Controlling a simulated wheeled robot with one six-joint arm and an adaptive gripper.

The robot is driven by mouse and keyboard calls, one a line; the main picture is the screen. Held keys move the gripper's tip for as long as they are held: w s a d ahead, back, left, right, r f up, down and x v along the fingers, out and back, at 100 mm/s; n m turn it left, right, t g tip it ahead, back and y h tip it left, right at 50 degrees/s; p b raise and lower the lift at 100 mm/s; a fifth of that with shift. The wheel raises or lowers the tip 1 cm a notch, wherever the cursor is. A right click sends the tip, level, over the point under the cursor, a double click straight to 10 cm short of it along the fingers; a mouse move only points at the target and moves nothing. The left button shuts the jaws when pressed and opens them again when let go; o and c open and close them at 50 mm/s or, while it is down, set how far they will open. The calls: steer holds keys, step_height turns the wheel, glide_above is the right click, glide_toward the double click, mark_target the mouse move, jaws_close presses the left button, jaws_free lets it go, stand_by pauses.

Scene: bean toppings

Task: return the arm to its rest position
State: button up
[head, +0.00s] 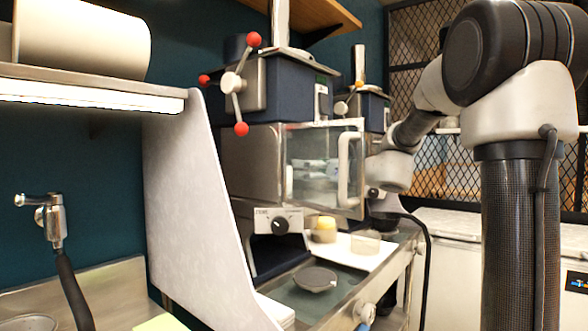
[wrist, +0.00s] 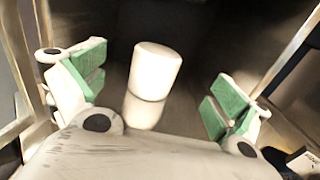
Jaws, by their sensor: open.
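My arm (head: 500,75) reaches in from the right in the head view, with its wrist end (head: 391,171) beside the glass door of a countertop oven. In the head view my fingers are not clearly seen; pale shapes show blurred through the glass. In the wrist view my gripper (wrist: 157,92) is open, its two green-padded fingers wide apart. A white cylinder (wrist: 158,65) stands ahead between the fingers, apart from both, in a dark space. A duller white shape lies below it; I cannot tell if it is a reflection.
The oven's glass door (head: 312,172) with its pale handle (head: 344,170) is close to my wrist. A white tray (head: 370,258) with a yellow-topped container (head: 324,229) lies in front. A grey upright panel (head: 195,200) stands left. Metal edges flank the gripper.

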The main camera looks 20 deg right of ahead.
steer(key=shift+v, duration=1.25)
